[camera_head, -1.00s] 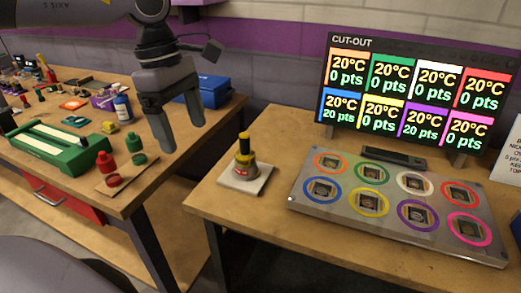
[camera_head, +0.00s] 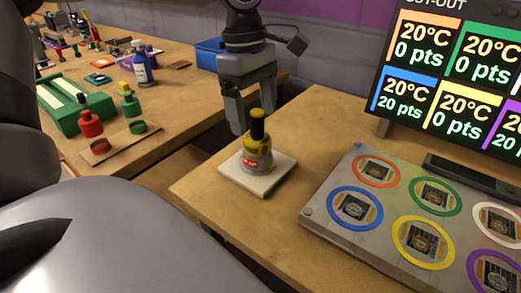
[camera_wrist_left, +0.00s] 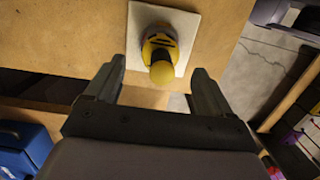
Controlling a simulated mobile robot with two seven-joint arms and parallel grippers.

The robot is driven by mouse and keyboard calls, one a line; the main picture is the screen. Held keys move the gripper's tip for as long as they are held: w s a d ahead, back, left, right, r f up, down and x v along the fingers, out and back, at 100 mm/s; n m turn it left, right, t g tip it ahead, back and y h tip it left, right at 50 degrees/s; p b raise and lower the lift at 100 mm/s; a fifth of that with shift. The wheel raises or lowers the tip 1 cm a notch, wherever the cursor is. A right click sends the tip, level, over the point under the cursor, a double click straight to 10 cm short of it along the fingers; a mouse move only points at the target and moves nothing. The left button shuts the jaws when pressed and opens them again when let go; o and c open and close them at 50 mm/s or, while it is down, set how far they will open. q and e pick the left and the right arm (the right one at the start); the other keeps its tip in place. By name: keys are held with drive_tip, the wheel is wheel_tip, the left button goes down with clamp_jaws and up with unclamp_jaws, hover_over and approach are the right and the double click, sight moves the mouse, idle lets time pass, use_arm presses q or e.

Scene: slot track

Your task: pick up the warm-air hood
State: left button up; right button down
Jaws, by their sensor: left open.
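The warm-air hood (camera_head: 257,158), yellow and grey with a dark knob on top and a red label, stands upright on a white square tile (camera_head: 283,178) near the table's left edge. My left gripper (camera_head: 254,119) is open and points down behind the knob, its fingers partly hidden by it. In the left wrist view the hood (camera_wrist_left: 160,46) sits just beyond the open fingertips (camera_wrist_left: 158,68), roughly centred between them. I see no clear contact. My right gripper is not in view.
A grey metal plate with coloured rings (camera_head: 343,231) lies to the right, below a score screen (camera_head: 429,69). The left bench holds a green track-like box (camera_head: 75,112), red and green bottles (camera_head: 90,124) and a blue box (camera_head: 210,53). A gap separates the two tables.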

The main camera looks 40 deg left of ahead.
sight(259, 138)
use_arm(q)
drive_tip(key=f, duration=0.2)
drive_tip(key=d+f, duration=0.1)
drive_tip(key=f, duration=0.1)
drive_tip(key=shift+f, duration=0.55)
drive_tip(key=shift+r, duration=0.1)
drive_tip(key=c, duration=1.5)
